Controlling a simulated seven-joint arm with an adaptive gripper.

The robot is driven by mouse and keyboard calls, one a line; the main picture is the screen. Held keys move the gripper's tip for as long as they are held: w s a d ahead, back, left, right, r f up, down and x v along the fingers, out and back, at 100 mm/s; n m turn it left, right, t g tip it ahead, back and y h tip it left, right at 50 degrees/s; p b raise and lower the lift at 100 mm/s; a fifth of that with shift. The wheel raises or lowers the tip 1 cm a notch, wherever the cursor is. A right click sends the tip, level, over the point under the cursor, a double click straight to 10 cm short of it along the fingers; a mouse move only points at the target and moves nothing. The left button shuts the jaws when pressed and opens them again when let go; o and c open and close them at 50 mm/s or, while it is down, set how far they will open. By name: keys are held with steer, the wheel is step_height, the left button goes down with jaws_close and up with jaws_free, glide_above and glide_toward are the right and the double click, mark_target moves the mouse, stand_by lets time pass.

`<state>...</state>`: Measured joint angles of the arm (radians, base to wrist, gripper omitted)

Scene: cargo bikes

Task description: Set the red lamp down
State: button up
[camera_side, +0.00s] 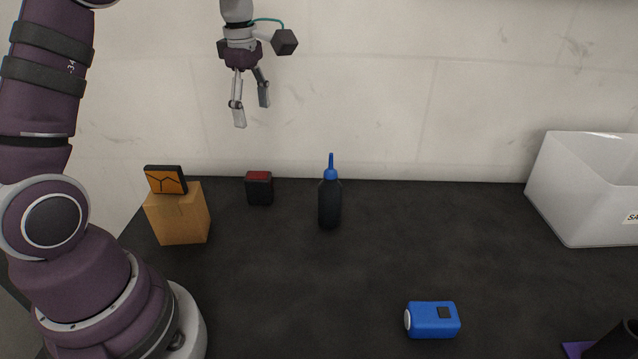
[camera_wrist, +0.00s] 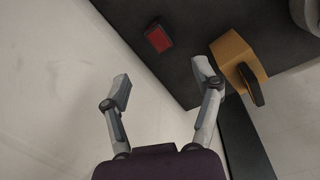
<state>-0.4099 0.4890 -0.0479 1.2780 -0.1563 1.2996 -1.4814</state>
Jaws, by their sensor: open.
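The red lamp (camera_side: 259,188) is a small black block with a red face on top. It stands upright on the dark table near its back edge, between the wooden block and the bottle. In the wrist view the red lamp (camera_wrist: 158,37) shows beyond the fingertips, touched by neither finger. My gripper (camera_side: 251,115) hangs high above the table in front of the wall, well above the lamp. Its fingers are apart with nothing between them, as the wrist view also shows at my gripper (camera_wrist: 163,82).
A wooden block (camera_side: 180,217) with an orange-and-black item (camera_side: 166,180) on it stands left of the lamp. A dark bottle (camera_side: 330,203) with a blue nozzle stands to the right. A blue lamp-like item (camera_side: 433,320) lies at the front. A white bin (camera_side: 575,200) is far right. Mid-table is clear.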

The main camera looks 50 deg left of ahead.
steer(key=s+d+r+m+t, duration=0.1)
steer(key=s+d+m+t, duration=0.1)
steer(key=s+d+m, duration=0.4)
steer(key=s+d+r+m+t, duration=0.1)
steer(key=s+d+m+t, duration=0.2)
steer(key=m, duration=1.4)
steer(key=s+d, duration=0.3)
steer(key=shift+d, duration=0.25)
steer(key=shift+s, duration=0.1)
